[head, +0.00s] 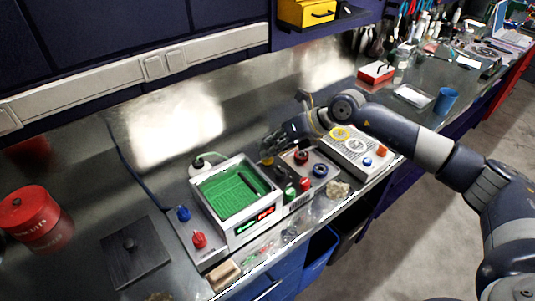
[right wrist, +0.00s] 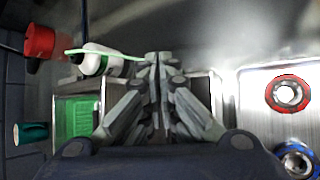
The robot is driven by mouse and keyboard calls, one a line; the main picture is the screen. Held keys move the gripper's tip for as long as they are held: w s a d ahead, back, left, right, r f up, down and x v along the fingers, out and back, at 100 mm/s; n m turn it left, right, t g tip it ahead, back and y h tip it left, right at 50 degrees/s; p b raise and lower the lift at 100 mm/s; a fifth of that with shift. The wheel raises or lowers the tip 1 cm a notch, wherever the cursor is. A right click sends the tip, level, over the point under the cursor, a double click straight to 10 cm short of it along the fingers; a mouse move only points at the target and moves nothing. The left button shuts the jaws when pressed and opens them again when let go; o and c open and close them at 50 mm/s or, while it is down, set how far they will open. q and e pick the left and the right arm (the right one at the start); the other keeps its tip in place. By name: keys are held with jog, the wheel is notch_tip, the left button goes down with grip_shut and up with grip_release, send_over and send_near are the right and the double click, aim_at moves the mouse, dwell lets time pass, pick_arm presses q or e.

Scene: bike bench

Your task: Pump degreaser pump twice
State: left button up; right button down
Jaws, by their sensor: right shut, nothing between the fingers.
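A white bottle with a thin green spout (right wrist: 103,60), which looks like the degreaser pump, shows left of my fingers in the right wrist view. In the head view it stands at the back edge of the green-lined basin (head: 199,163). Its label cannot be read. My right gripper (head: 269,147) is above the bench, to the right of the basin and apart from the bottle. In the right wrist view its fingers (right wrist: 158,58) are together with nothing between them. My left gripper is not in view.
The basin (head: 228,228) has a lit red and green display. A red round tin (head: 34,213) and a dark lidded plate (head: 135,255) are at left. A blue cup (head: 445,101) stands at right.

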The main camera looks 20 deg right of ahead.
jog(key=shift+s+f, duration=0.2)
jog(key=shift+f, duration=0.15)
jog(key=shift+w+r+p, duration=0.15)
jog(key=shift+r+p, duration=0.8)
jog(key=shift+r, duration=0.65)
jog(key=shift+w+r+p, duration=0.1)
jog(key=shift+r+p, duration=0.85)
jog(key=shift+r, duration=0.65)
